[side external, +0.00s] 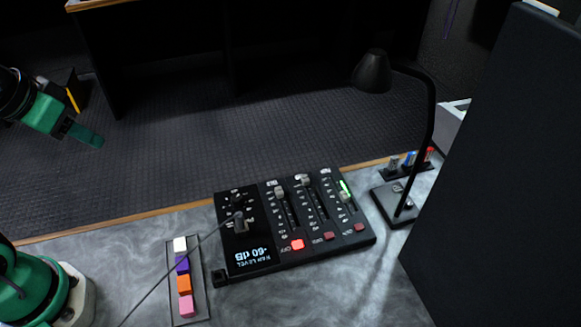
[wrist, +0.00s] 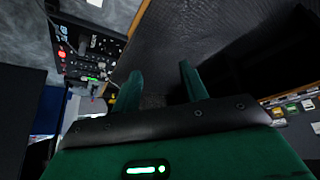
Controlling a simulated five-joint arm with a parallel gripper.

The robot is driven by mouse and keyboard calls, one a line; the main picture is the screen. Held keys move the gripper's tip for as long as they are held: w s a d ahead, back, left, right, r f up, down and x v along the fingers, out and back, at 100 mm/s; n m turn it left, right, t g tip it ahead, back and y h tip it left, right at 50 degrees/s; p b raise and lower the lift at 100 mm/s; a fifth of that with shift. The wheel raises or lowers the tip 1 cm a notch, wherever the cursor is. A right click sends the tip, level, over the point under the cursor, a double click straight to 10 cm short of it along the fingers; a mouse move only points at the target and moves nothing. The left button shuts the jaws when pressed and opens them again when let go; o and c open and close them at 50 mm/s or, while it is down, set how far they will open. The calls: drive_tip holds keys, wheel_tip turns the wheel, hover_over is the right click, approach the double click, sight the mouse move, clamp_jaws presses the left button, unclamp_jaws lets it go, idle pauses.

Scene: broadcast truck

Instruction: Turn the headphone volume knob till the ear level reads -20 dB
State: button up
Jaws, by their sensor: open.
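The black mixer panel (side external: 318,262) lies on the grey desk in the side external view. The headphone knob (side external: 238,199) appears to be the small dark knob at its upper left, with a plugged-in cable (side external: 240,222) just below. The ear level display (side external: 250,255) is upside down in the picture and appears to read -60 dB. My gripper (side external: 88,134) is at the upper left, away from the panel and touching nothing. In the wrist view, its green fingers (wrist: 158,82) are apart and empty. The panel (wrist: 70,22) shows there at the upper left; I cannot make out the knob.
A block strip (side external: 205,306) with coloured blocks lies left of the panel. A black lamp (side external: 429,130) and a small marker rack (side external: 398,174) stand to the right, beside a large dark panel (side external: 500,170). Dark floor lies beyond the desk's wooden edge.

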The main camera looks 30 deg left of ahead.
drive_tip(key=shift+w, duration=0.15)
idle(0.4)
drive_tip(key=m+g, duration=0.5)
drive_tip(key=m, duration=0.4)
hover_over(236, 197)
drive_tip(key=f, duration=1.3)
drive_tip(key=shift+a, duration=0.25)
drive_tip(key=shift+d+f+g, duration=0.3)
drive_tip(key=shift+d, duration=0.05)
drive_tip(key=shift+f, duration=0.1)
drive_tip(key=shift+f, duration=3.8)
